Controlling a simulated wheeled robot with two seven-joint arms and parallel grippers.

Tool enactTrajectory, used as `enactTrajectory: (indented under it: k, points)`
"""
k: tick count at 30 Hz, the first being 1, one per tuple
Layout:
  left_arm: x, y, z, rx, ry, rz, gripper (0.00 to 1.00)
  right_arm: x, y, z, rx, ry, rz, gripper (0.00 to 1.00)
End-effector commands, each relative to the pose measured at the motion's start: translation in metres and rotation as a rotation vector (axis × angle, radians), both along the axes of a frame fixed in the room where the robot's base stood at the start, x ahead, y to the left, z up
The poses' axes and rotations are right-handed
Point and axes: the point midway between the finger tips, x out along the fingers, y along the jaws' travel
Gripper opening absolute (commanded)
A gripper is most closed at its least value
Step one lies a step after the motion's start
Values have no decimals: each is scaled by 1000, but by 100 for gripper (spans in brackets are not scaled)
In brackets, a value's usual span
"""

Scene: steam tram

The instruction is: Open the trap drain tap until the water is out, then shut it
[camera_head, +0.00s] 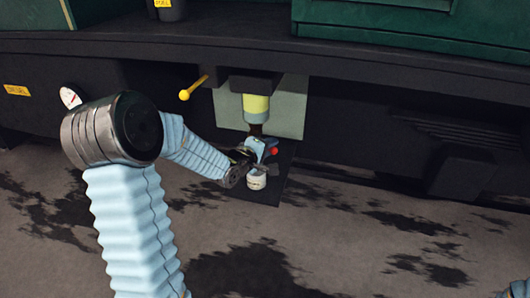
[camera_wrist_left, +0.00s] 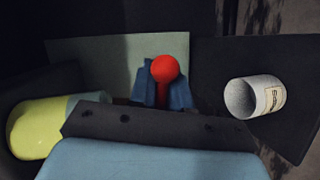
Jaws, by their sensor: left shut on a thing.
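The trap (camera_head: 257,106) is a pale yellow-green cylinder hanging under the dark ledge, with a brownish lower end. In the left wrist view its yellow-green bowl (camera_wrist_left: 42,127) lies at the left. The drain tap's red knob (camera_head: 274,151) shows just below the trap, and in the left wrist view the red knob (camera_wrist_left: 165,68) stands between the blue fingers. My left gripper (camera_head: 262,150) is shut on this tap handle. A white cup (camera_head: 257,181) stands below, also seen in the left wrist view (camera_wrist_left: 255,97). I cannot make out any water. My right gripper is out of view.
A pale green plate (camera_head: 292,105) is behind the trap. A dark mat (camera_head: 276,190) lies under the cup. The stained floor (camera_head: 350,235) in front is clear.

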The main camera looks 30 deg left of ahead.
Motion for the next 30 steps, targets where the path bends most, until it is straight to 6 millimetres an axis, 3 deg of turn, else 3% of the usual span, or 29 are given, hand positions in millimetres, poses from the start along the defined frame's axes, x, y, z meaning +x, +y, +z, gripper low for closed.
enactTrajectory:
  k: [1, 13, 30]
  points:
    - [-1, -11, -9, 32, 16, -24, 0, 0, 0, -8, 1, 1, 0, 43]
    - [-2, -5, -24, 267, 76, -26, 0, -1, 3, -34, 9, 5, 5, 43]
    - [-3, -3, -25, 335, 94, -26, 0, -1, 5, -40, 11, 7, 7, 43]
